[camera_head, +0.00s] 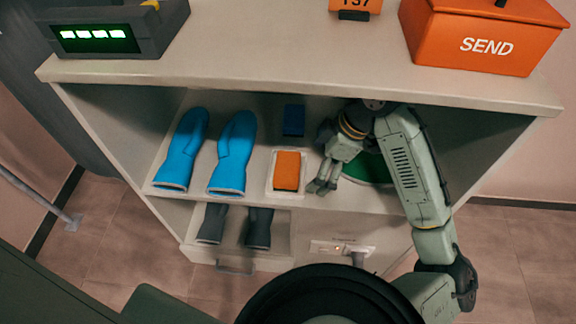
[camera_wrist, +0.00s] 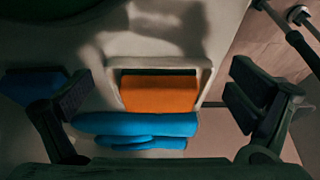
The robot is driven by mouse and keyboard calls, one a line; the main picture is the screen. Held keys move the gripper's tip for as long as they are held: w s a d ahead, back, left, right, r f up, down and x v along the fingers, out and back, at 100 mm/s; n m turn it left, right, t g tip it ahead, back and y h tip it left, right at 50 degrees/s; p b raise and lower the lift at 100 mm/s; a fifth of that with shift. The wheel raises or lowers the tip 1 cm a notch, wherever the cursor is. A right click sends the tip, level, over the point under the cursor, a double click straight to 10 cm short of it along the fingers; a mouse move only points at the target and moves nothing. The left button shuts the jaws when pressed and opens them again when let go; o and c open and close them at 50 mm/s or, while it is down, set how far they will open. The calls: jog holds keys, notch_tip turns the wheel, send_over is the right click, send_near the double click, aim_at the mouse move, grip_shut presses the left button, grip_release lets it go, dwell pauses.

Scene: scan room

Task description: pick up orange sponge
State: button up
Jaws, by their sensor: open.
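The orange sponge (camera_head: 287,171) lies in a small pale tray (camera_head: 270,184) on the upper shelf of the cabinet. In the wrist view the sponge (camera_wrist: 159,93) sits inside the tray's raised pale rim (camera_wrist: 204,75), between my fingers and beyond them. My gripper (camera_head: 322,187) is just right of the tray in the head view, with its fingers pointing toward the shelf front. In the wrist view my gripper (camera_wrist: 158,105) has its two fingers wide apart and nothing between them is held.
Two blue gloves (camera_head: 233,152) lie left of the tray. A dark blue block (camera_head: 293,120) is behind it. A green round thing (camera_head: 368,169) is partly hidden behind my arm. The cabinet top (camera_head: 270,50) overhangs the shelf. Dark gloves (camera_head: 258,228) are on the lower shelf.

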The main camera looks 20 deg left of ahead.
aim_at(287, 166)
jog(key=a, duration=0.2)
jog(key=s+a, duration=0.1)
jog(key=a, duration=0.1)
jog(key=a+p, duration=0.1)
jog(key=a, duration=0.1)
jog(key=shift+s+f, duration=0.35)
jog(key=shift+f, duration=0.05)
jog(key=shift+a+f, duration=0.1)
jog(key=shift+f, duration=0.1)
jog(key=shift+c, duration=0.4)
jog(key=c, duration=0.9)
jog(key=shift+r, duration=0.1)
